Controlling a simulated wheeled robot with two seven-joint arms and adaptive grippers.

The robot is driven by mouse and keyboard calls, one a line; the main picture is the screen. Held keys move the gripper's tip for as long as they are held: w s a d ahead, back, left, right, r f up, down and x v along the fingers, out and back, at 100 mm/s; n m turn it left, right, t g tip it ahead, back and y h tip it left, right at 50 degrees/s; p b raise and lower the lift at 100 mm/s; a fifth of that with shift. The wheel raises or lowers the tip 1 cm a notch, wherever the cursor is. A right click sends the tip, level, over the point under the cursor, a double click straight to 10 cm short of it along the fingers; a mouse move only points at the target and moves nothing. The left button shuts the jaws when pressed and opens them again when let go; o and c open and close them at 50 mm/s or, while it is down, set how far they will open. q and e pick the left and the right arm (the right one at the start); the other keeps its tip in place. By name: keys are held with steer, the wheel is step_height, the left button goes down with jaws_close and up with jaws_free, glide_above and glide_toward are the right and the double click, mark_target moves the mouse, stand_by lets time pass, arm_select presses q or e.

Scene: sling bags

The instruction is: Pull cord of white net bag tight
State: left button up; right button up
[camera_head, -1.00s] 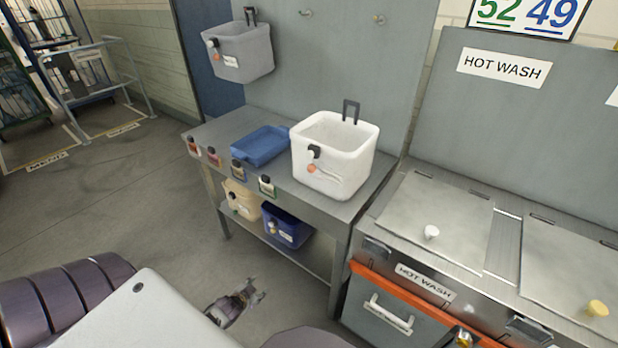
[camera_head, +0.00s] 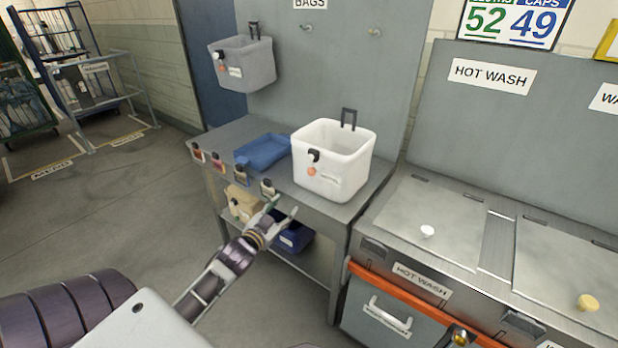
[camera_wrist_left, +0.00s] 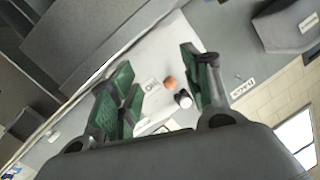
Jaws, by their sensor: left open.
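The white net bag (camera_head: 345,172) stands upright and open-topped on the grey bench, with a dark hook at its back. On its front are a black toggle (camera_head: 314,155), an orange ball (camera_head: 311,171) and a label. My left gripper (camera_head: 284,206) is open and empty, in front of the bench edge, left of and below the toggle. In the left wrist view, the white bag (camera_wrist_left: 170,55) shows beyond the spread fingers, with the orange ball (camera_wrist_left: 170,83) and black toggle (camera_wrist_left: 183,100) between them. The cord itself is too small to make out. My right gripper is not in view.
A blue tray (camera_head: 262,152) lies left of the bag. Small tagged items line the bench's front edge. A grey bag (camera_head: 245,65) hangs on the wall. Beige (camera_head: 242,200) and blue (camera_head: 296,240) bags sit on the lower shelf. Hot wash units (camera_head: 425,225) stand at right.

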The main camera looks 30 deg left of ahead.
arm_select(q)
steer(key=d+r+n+t, duration=0.1)
steer(key=d+r, duration=0.2)
steer(key=r, duration=0.3)
steer(key=shift+s+r+h, duration=0.3)
steer(key=shift+s+r, duration=0.05)
steer(key=shift+s, duration=0.1)
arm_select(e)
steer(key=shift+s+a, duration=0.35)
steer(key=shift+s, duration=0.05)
arm_select(q)
steer(key=shift+w+f, duration=0.1)
